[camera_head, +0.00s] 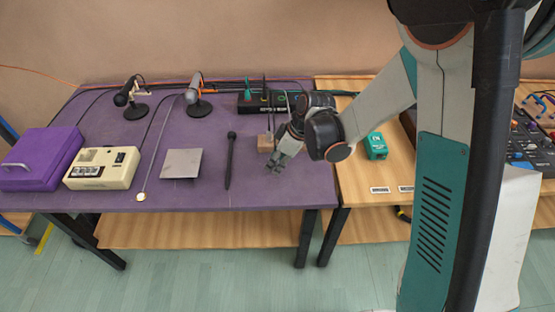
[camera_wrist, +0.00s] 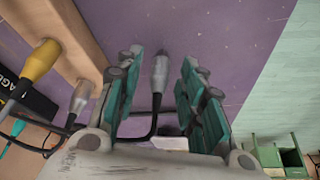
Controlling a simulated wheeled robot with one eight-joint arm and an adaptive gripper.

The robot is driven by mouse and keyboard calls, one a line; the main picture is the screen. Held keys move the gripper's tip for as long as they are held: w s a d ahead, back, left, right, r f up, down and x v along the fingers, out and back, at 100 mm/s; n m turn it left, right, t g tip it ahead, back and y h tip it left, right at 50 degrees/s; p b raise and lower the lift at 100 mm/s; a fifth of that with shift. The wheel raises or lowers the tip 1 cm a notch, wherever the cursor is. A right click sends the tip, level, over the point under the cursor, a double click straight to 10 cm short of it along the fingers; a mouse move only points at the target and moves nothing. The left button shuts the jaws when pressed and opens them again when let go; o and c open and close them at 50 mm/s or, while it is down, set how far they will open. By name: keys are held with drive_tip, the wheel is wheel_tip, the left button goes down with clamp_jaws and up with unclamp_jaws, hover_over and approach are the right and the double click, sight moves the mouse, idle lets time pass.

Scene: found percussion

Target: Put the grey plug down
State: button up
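In the wrist view, the grey plug (camera_wrist: 160,72) is between the two teal-padded fingers of my gripper (camera_wrist: 162,88), with purple table around its tip. A gap shows on each side of it, so the fingers are open around it. A black cable runs from its rear and bends left. I cannot tell whether the plug touches the table. In the head view my gripper (camera_head: 276,168) is low over the right part of the purple table (camera_head: 215,195), just right of a small wooden block (camera_head: 265,144). The plug is too small to make out there.
The wooden block (camera_wrist: 70,30) lies left of the fingers in the wrist view, near a yellow plug (camera_wrist: 42,60) and another pale plug (camera_wrist: 80,98). A black power strip (camera_head: 250,105) is behind. A black rod-like microphone (camera_head: 229,165) and a metal plate (camera_head: 181,164) lie left.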

drive_tip(key=shift+r+p, duration=0.3)
drive_tip(key=shift+r, duration=0.05)
drive_tip(key=p+v, duration=0.4)
drive_tip(key=v, duration=0.8)
drive_tip(key=s+d+r+m+t+h, duration=0.2)
drive_tip(key=s+d+r+m, duration=0.4)
drive_tip(key=s, duration=0.3)
drive_tip(key=s+d+r+m+t+h, duration=0.2)
drive_tip(key=s+d+r+m+t, duration=0.1)
drive_tip(key=s+d+r+m, duration=0.2)
drive_tip(key=s+r+m, duration=0.2)
drive_tip(key=s+r, duration=0.1)
drive_tip(key=s, duration=0.1)
drive_tip(key=shift+s+d, duration=0.35)
drive_tip(key=shift+d, duration=0.05)
